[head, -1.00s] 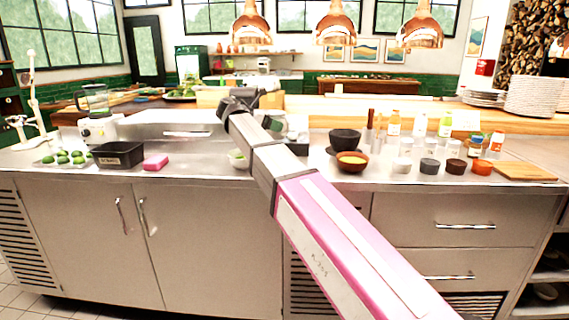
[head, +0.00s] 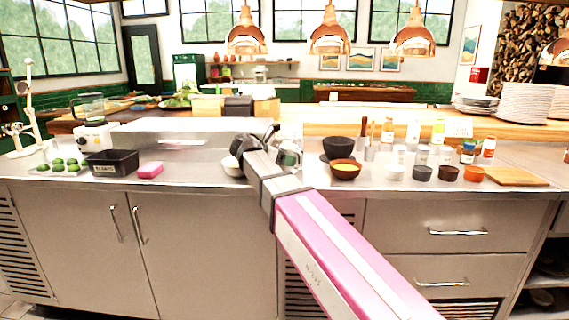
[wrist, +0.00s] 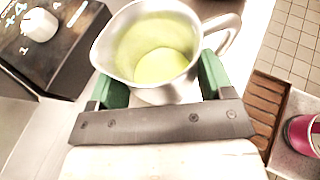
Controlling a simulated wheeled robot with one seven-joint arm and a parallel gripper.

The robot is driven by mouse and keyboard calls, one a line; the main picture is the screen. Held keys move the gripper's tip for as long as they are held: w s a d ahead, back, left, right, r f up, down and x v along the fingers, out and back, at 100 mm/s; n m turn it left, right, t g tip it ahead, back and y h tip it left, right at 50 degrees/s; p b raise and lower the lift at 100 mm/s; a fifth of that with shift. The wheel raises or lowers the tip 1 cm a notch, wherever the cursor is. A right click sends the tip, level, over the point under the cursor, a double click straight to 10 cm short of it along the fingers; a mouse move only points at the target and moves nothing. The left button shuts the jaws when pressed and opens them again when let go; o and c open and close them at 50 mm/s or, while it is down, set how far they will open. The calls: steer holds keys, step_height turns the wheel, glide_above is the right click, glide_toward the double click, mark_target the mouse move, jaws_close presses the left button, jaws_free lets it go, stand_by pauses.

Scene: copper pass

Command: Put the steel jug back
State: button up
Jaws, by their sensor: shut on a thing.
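The steel jug (wrist: 150,45) is in my gripper (wrist: 158,85), between its two green fingers in the wrist view. It looks upright, mouth up, with its handle to the right. Its inside shows yellow-green; I cannot tell whether that is contents or a reflection. In the head view the jug (head: 290,155) shows just right of my dark wrist, over the steel counter. My fingers are mostly hidden there, and I cannot tell whether the jug's base touches the counter.
A white bowl (head: 233,168) is left of my wrist. A dark bowl (head: 340,148) and an orange-brown bowl (head: 345,170) stand right of the jug, with several small pots and bottles beyond. Bare counter (head: 195,165) lies between.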

steer(key=shift+f, duration=0.75)
steer(key=shift+f, duration=0.15)
steer(key=o, duration=1.1)
steer(key=shift+s+a+r, duration=0.1)
steer(key=shift+a+r, duration=0.15)
steer(key=v, duration=1.1)
steer(key=shift+s, duration=0.2)
steer(key=shift+a, duration=0.1)
